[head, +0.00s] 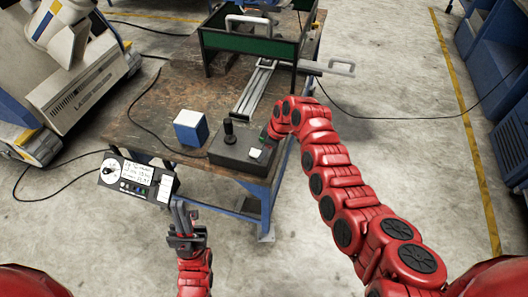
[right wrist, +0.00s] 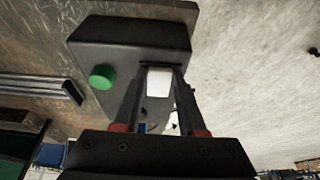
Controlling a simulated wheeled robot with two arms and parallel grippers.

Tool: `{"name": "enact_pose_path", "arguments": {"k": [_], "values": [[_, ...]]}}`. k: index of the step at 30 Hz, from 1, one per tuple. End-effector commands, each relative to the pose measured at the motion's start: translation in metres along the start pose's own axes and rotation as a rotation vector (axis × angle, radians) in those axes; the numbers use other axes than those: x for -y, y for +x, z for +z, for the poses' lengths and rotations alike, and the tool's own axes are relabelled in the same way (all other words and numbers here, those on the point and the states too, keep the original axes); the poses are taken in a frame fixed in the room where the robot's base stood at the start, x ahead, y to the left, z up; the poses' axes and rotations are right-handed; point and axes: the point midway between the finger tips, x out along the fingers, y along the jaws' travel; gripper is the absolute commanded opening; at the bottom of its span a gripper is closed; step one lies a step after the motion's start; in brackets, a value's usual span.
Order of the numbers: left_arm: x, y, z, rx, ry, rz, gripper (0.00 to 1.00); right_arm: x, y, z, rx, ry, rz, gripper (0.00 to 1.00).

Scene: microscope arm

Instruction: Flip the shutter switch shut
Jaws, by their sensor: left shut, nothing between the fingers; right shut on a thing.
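A black control box (head: 236,153) sits at the table's near right corner, with a black joystick (head: 229,132), a green button and a small white switch (head: 255,153). In the right wrist view, the white switch (right wrist: 158,82) shows between the two dark fingers of my right gripper (right wrist: 160,72), which is shut on it. The green button (right wrist: 102,77) is just left of the fingers. In the head view my right arm comes over the box's right side and partly hides it. My left gripper (head: 181,218) is shut and empty, in front of the table.
A blue and white cube (head: 191,127) stands left of the box. A panel with a dial (head: 138,180) is at the table's front left. Behind are a metal rail (head: 256,88) and a green-walled frame (head: 245,45). Floor is open to the right.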

Motion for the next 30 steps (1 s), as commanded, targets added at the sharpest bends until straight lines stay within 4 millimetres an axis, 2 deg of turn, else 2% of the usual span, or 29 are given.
{"name": "enact_pose_path", "arguments": {"k": [1,10,14,21,25,30], "values": [[-0.001,-0.01,0.002,0.0,0.0,0.0,0.0,-0.001,0.004,-0.002,0.03,-0.008,0.002,0.0],[-0.003,-0.053,0.009,0.0,0.0,0.0,0.0,-0.001,0.007,-0.005,0.206,-0.008,0.002,0.0],[-0.004,-0.082,0.014,0.0,0.0,0.0,0.0,-0.004,0.011,-0.003,0.27,-0.009,0.007,0.0],[-0.006,-0.127,0.021,0.0,0.0,0.0,0.0,-0.005,0.007,-0.005,0.344,-0.003,0.009,0.0],[-0.007,-0.137,0.023,0.0,0.0,0.0,0.0,-0.003,0.002,-0.009,0.356,0.002,0.008,0.0],[-0.007,-0.138,0.023,0.0,0.0,0.0,0.0,-0.001,-0.003,-0.012,0.36,0.003,0.005,0.0]]}}
